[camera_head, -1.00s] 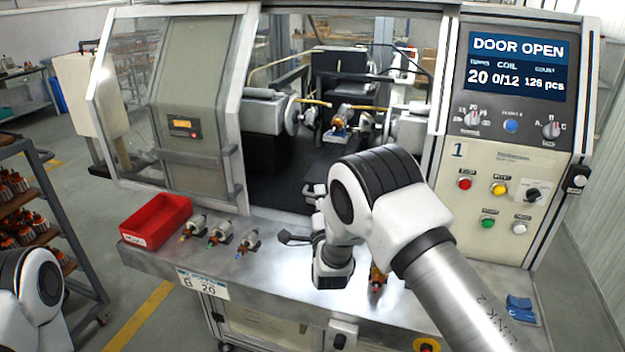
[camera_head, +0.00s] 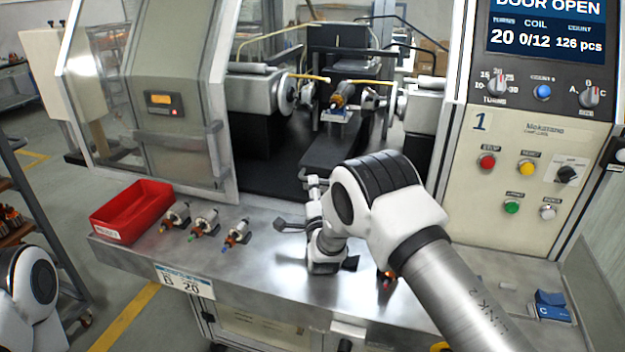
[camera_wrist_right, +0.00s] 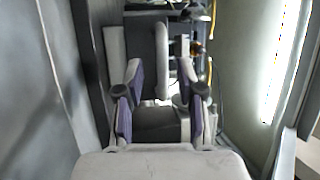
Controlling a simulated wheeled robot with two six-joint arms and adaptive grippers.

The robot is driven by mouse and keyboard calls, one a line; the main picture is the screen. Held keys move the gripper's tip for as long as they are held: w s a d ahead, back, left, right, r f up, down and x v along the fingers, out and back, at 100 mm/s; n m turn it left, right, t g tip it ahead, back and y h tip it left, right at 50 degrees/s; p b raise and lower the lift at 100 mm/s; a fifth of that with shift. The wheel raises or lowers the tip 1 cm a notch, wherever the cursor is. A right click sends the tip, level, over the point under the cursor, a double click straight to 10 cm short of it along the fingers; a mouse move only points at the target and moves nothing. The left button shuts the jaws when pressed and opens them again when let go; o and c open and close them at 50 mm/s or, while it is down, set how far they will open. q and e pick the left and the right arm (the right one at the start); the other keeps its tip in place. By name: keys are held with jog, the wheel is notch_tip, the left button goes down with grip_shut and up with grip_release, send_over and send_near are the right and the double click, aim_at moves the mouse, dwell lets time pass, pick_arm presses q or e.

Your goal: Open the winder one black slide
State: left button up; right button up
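Winder 1 (camera_head: 545,130) stands ahead with its glass door (camera_head: 190,95) slid to the left and its bay open. Inside, a dark slide-like plate (camera_head: 335,158) runs toward the front below an armature (camera_head: 343,97); I cannot tell for sure that it is the black slide. My right gripper (camera_head: 300,204) is over the front ledge at the bay opening, partly hidden by its own arm. In the right wrist view its two fingers (camera_wrist_right: 160,85) are apart, with nothing clearly held between them. My left gripper is out of view; only my left arm shows at lower left.
A red bin (camera_head: 132,212) and several armatures (camera_head: 203,224) lie on the metal ledge (camera_head: 265,268). Another armature is partly hidden behind my right arm. Buttons (camera_head: 526,167) and a DOOR OPEN screen (camera_head: 545,40) are at right. A shelf rack stands far left.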

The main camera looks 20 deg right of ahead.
jog(key=x, duration=0.3)
jog(key=shift+w+d+r+p, duration=0.1)
jog(key=shift+w+r+p, duration=0.15)
jog(key=shift+p, duration=0.15)
jog(key=shift+w+f, duration=0.15)
jog(key=shift+w, duration=0.05)
jog(key=shift+s, duration=0.15)
grip_shut()
